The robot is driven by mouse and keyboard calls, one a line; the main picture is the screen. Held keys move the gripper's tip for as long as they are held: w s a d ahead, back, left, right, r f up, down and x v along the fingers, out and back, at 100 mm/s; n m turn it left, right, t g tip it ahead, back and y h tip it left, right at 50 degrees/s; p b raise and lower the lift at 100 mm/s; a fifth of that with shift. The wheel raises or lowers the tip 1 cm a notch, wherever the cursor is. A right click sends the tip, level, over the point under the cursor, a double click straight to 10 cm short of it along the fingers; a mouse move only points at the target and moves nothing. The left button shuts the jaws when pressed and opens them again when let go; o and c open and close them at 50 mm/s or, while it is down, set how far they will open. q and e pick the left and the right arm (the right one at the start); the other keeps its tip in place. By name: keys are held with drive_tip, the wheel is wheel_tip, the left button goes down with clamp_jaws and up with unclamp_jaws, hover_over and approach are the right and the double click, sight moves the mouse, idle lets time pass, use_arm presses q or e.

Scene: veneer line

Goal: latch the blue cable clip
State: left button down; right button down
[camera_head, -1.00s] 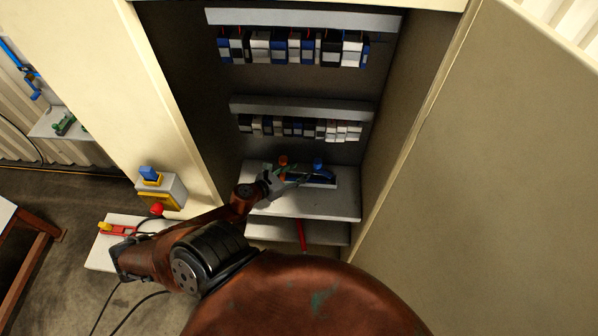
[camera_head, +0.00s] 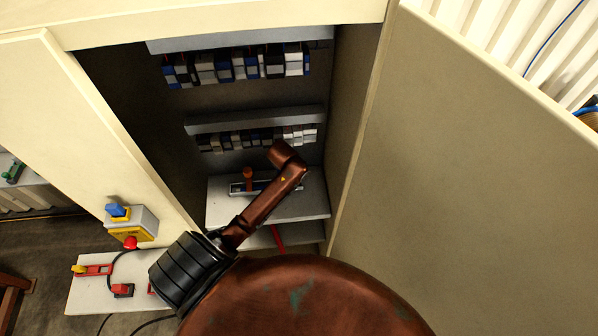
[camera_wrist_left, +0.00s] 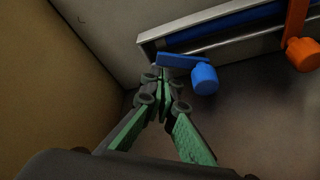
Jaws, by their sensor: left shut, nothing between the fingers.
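The blue cable clip (camera_wrist_left: 203,78) shows in the left wrist view as a flat blue lever with a round knob at its right end. It lies at the front edge of a pale metal rail (camera_wrist_left: 240,50). My left gripper (camera_wrist_left: 164,82) has green-padded fingers and is shut and empty. Its tips are at or very close to the lever's left end; I cannot tell whether they touch. In the head view my own arm hides the blue clip and the gripper. My right gripper is in neither view.
An orange clip (camera_wrist_left: 301,48) stands on the rail to the right; it also shows in the head view (camera_head: 248,176). A white shelf (camera_head: 305,203) carries the rail inside the cabinet. Rows of terminal blocks (camera_head: 240,66) hang above. The cabinet door (camera_head: 440,170) stands open at right.

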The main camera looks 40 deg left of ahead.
use_arm(q)
drive_tip(key=w+a+r+n, duration=0.1)
drive_tip(key=w+r, duration=0.2)
drive_tip(key=w, duration=0.3)
drive_tip(key=x, duration=0.3)
drive_tip(key=p+x, duration=0.1)
drive_tip(key=x, duration=0.4)
drive_tip(key=shift+s+f, duration=0.15)
drive_tip(key=shift+f, duration=0.35)
drive_tip(key=shift+s+d+f+p, duration=0.15)
drive_tip(key=shift+s+d+p, duration=0.05)
drive_tip(key=shift+s+p, duration=0.6)
drive_tip(key=shift+s+d+f+p, duration=0.2)
drive_tip(key=shift+s+p, duration=0.4)
drive_tip(key=shift+s, duration=0.4)
drive_tip(key=shift+d, duration=0.1)
